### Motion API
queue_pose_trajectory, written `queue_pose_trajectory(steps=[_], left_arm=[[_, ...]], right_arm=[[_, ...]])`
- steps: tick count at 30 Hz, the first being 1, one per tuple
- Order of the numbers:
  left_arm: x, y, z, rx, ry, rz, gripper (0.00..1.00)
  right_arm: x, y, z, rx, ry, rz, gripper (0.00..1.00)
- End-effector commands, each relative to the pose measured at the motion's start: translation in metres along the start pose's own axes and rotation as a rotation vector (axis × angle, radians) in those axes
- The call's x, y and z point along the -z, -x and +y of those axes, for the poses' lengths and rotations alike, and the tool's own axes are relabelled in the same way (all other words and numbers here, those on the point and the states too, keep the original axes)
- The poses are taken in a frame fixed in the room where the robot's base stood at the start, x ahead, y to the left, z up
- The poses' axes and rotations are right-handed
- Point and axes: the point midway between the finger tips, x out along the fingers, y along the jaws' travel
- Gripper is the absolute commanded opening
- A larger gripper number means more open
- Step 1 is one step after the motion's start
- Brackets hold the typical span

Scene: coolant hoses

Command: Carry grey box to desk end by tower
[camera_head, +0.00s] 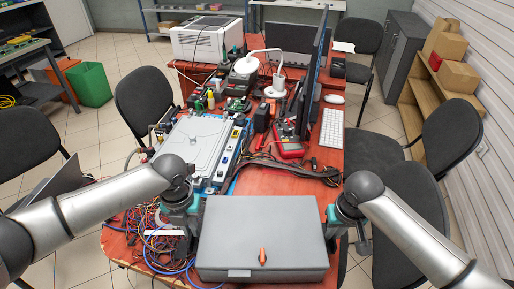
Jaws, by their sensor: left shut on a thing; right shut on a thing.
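The fingertips are partly hidden, and I cannot tell whether the box's underside touches the desk. A white boxy unit (207,38) stands at the far left of the desk; I cannot tell whether it is the tower.
Tangled coloured wires (150,236) lie left of the box. A silver housing (193,146), black cables (290,167), a red meter (288,148), a monitor (313,75) and a keyboard (331,128) crowd the desk beyond. Black chairs (146,98) stand on both sides.

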Motion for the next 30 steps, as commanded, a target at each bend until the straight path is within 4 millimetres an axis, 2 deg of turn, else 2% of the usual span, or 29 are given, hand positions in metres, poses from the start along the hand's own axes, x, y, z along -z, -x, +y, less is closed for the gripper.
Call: queue_pose_trajectory(steps=[9, 10, 18, 30], left_arm=[[-0.001, -0.012, 0.001, -0.003, 0.002, -0.003, 0.00], [0.000, -0.013, 0.002, -0.004, 0.002, 0.000, 0.13], [0.000, -0.012, 0.001, -0.002, 0.001, 0.000, 0.42], [0.000, -0.006, 0.000, 0.000, 0.000, 0.000, 0.42]], right_arm=[[0.000, -0.012, 0.002, -0.003, -0.002, 0.004, 0.00], [-0.002, -0.013, 0.002, -0.004, -0.001, 0.000, 0.13], [-0.002, -0.011, 0.001, -0.002, -0.001, 0.000, 0.42], [-0.001, -0.006, -0.001, 0.002, 0.000, 0.000, 0.42]])
